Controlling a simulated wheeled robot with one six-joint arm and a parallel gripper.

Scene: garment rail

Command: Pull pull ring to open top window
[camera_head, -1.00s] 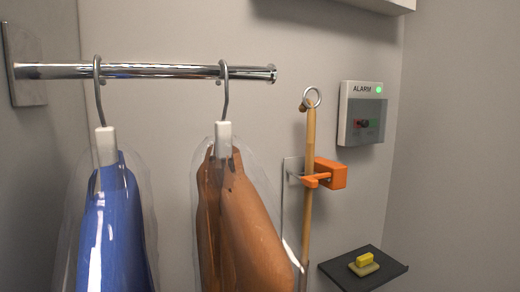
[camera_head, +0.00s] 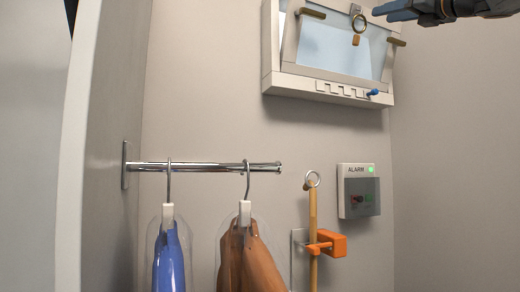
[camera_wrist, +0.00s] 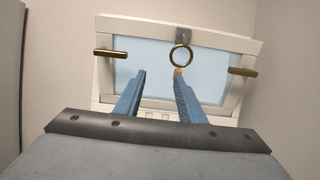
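The top window (camera_head: 281,82) has a white frame and pale blue glass, high on the wall in the head view. Its sash appears to stand at an angle to the frame. The metal pull ring (camera_head: 360,23) hangs from a bracket at the sash's upper edge, with a small orange-brown tab below it. My gripper (camera_head: 378,12) is at the top right, beside the ring in the picture. In the wrist view, my gripper (camera_wrist: 159,73) is open with two blue fingers apart. The ring (camera_wrist: 181,55) shows just beyond the right fingertip, with nothing between the fingers. Contact cannot be told.
Brass-coloured handles (camera_head: 312,13) stick out at both sides of the window. A blue-knobbed latch (camera_head: 372,92) is on the lower frame. Below are a chrome rail (camera_head: 205,167) with bagged garments, a hooked wooden pole (camera_head: 313,215) in an orange clip, and an alarm box (camera_head: 357,190).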

